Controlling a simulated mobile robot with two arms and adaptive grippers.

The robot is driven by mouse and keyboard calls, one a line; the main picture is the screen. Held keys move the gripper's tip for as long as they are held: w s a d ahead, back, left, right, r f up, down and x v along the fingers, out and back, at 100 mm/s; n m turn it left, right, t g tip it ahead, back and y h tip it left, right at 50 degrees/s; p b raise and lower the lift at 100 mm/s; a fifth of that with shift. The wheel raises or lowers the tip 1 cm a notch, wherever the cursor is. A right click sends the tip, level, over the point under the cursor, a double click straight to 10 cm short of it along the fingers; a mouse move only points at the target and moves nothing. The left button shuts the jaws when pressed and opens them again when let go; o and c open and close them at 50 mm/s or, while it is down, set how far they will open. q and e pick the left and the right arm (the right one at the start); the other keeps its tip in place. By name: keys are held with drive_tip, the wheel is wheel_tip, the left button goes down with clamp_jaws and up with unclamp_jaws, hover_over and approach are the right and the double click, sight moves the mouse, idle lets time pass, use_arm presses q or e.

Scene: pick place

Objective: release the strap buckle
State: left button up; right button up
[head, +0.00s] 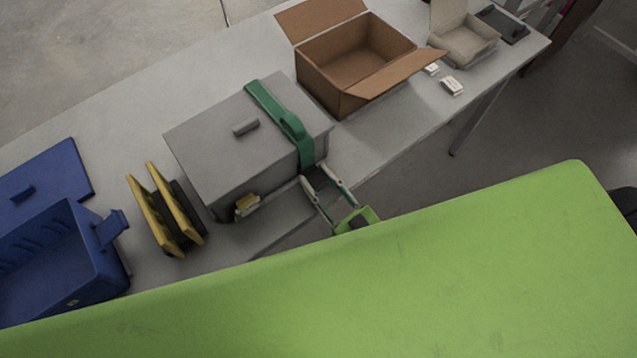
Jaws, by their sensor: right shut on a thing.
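A grey lidded box (215,145) stands on the table, with a handle (246,127) on its lid. A green strap (265,100) runs across the lid's right part and down over the near edge. A raised buckle-like part (293,128) shows on the strap near that edge. My right gripper (318,178) is at the strap's lower end, on the near side of the box, and is shut on the strap there. The contact between fingers and strap is small and partly hidden. My left gripper is not in view.
An open cardboard box (345,65) stands right of the grey box. Yellow-and-black pieces (165,210) and a blue crate (60,255) are on the left. Small white boxes (451,86) and a beige box (463,42) are at the far right. The table (390,125) is bare before the cardboard box.

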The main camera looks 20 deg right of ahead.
idle(0.3)
drive_tip(key=o, duration=1.1)
drive_tip(key=v, duration=1.2)
